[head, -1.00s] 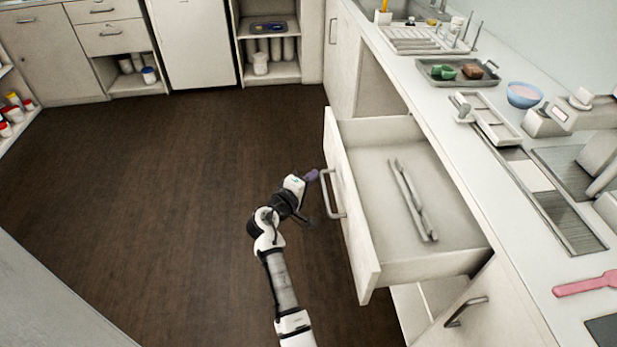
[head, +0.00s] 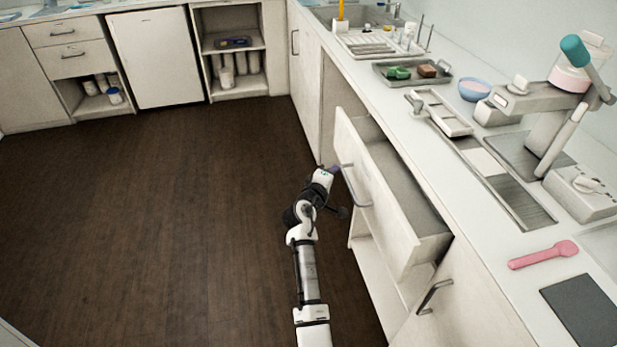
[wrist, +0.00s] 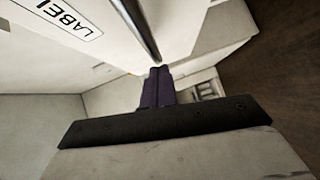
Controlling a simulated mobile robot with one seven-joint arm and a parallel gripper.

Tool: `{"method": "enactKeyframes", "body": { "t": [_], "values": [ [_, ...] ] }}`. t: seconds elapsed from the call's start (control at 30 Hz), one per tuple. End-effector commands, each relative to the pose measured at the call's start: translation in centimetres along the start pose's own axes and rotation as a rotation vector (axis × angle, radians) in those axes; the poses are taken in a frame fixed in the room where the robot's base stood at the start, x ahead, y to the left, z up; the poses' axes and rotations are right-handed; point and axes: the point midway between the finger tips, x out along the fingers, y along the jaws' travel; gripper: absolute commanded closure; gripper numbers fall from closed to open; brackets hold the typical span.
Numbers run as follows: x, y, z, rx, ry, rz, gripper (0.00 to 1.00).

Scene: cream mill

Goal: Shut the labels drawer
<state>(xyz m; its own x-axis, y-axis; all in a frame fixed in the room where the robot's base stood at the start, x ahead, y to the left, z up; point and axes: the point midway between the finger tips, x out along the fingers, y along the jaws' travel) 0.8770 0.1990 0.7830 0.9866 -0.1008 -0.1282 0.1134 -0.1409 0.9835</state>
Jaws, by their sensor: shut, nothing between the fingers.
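The labels drawer (head: 385,205) stands partly open under the right-hand counter in the head view. Its front carries a metal bar handle (head: 354,186). In the wrist view the drawer front (wrist: 120,38) fills the top, with a label sticker (wrist: 68,17) and the handle (wrist: 134,26) close ahead. My gripper (head: 335,169) is at the drawer front by the far end of the handle. Its purple fingers (wrist: 157,88) are shut together with nothing between them. Whether the fingertips touch the front cannot be told.
Below the drawer is an open shelf space, and a cabinet door with a handle (head: 434,296) is nearer. The counter above holds a tray (head: 410,82), a blue bowl (head: 474,91) and a pink scoop (head: 543,255). The dark floor (head: 170,210) at left is clear.

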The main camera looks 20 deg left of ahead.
Motion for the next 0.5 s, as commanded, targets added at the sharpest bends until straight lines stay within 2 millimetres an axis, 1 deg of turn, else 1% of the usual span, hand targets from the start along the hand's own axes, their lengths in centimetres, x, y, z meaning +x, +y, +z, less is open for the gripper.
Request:
{"method": "enactKeyframes", "body": {
  "t": [0.03, 0.2, 0.4, 0.5],
  "values": [
    [1.0, 0.4, 1.3, 0.002, -0.007, 0.000, 1.00],
    [3.4, 1.1, 4.1, 0.001, -0.004, 0.000, 1.00],
    [5.4, 1.6, 6.5, 0.001, -0.002, 0.000, 1.00],
    [6.1, 1.8, 7.2, 0.000, -0.001, -0.001, 1.00]
  ]
}}
